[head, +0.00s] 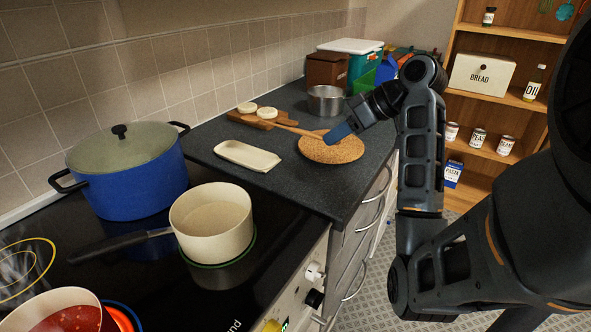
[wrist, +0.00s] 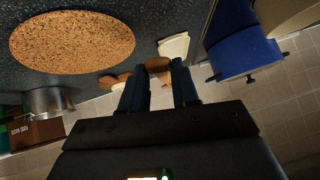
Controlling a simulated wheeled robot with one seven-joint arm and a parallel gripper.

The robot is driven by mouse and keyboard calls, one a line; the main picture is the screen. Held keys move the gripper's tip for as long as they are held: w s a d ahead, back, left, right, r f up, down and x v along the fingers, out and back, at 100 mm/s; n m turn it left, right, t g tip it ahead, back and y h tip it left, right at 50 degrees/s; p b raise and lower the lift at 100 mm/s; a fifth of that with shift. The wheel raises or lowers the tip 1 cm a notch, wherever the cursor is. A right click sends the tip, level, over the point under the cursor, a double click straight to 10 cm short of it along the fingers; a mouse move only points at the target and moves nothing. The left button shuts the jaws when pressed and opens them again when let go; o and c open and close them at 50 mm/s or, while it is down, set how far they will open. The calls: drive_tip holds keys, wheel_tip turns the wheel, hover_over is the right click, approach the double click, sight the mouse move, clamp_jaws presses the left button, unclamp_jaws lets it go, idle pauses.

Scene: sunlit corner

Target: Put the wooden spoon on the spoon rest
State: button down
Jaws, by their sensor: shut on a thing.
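The wooden spoon (head: 298,130) is held in my gripper (head: 337,134); its shaft reaches left from the fingers toward the cutting board in the head view. In the wrist view a brown wooden part of the spoon (wrist: 158,65) shows between the two dark fingers of my gripper (wrist: 160,78). The spoon rest (head: 248,156), a cream shallow oblong dish, lies empty on the dark counter, left of my gripper. It also shows in the wrist view (wrist: 174,46), beyond the fingers. The fingers hide part of the spoon.
A round cork mat (head: 334,151) lies below my gripper. A wooden board (head: 252,121) with two pale round pieces, a metal pot (head: 325,101) and a brown box (head: 328,70) stand behind. A blue lidded pot (head: 130,184) and a cream saucepan (head: 211,222) stand on the left.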

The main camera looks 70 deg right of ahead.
drive_tip(key=w+f, duration=0.1)
drive_tip(key=w, duration=0.1)
drive_tip(key=w+a+f+b, duration=0.1)
drive_tip(key=w+f, duration=0.1)
drive_tip(key=w, duration=0.1)
drive_tip(key=w+a+f, duration=0.1)
drive_tip(key=w+f, duration=0.1)
drive_tip(key=shift+w+a+b, duration=0.15)
drive_tip(key=shift+w+b, duration=0.2)
drive_tip(key=shift+w, duration=0.05)
drive_tip(key=shift+f+p, duration=0.4)
drive_tip(key=shift+f, duration=1.35)
drive_tip(key=shift+f, duration=0.1)
drive_tip(key=c, duration=0.8)
unclamp_jaws()
drive_tip(key=shift+c, duration=0.2)
drive_tip(key=shift+f+b, duration=0.25)
drive_tip(key=shift+b, duration=0.3)
drive_tip(key=v, duration=0.8)
drive_tip(key=shift+w+r, duration=0.2)
drive_tip(key=shift+r, duration=0.05)
